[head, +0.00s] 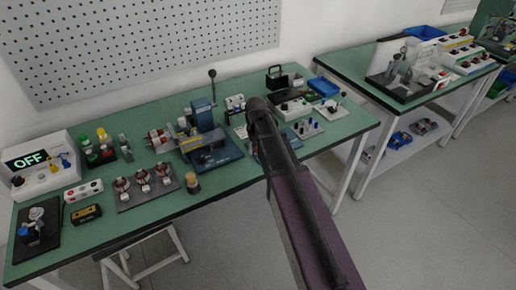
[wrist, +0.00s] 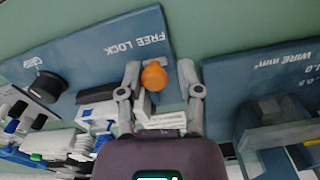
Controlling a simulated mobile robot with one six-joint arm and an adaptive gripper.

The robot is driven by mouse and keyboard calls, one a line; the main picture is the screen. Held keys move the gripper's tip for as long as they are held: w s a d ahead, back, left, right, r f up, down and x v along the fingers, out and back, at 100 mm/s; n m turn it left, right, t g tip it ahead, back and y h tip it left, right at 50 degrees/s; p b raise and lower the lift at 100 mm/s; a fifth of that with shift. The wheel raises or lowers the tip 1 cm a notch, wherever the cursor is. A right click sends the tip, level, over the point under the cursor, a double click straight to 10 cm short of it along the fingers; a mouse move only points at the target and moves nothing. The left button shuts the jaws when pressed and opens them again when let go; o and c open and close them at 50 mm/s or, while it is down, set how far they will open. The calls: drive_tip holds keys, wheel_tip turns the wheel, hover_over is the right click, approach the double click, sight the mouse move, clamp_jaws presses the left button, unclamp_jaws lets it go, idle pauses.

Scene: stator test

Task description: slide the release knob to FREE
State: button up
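The release knob (wrist: 154,77) is a round orange knob in the wrist view. My gripper (wrist: 160,72) is open, with one finger on each side of the knob. The left finger looks close to it and a gap shows on the right; I cannot tell whether it touches. In the head view my arm hides the gripper and the knob.
A black round knob (wrist: 47,86) sits on the plate's left part. A second blue plate (wrist: 275,65) with wire-size lettering and a grey-blue block (wrist: 270,125) lie to the right. In the head view a lever press (head: 205,113) stands left of my arm on the green bench (head: 130,222).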

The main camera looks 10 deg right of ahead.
drive_tip(key=shift+o, duration=0.4)
drive_tip(key=shift+d, duration=0.15)
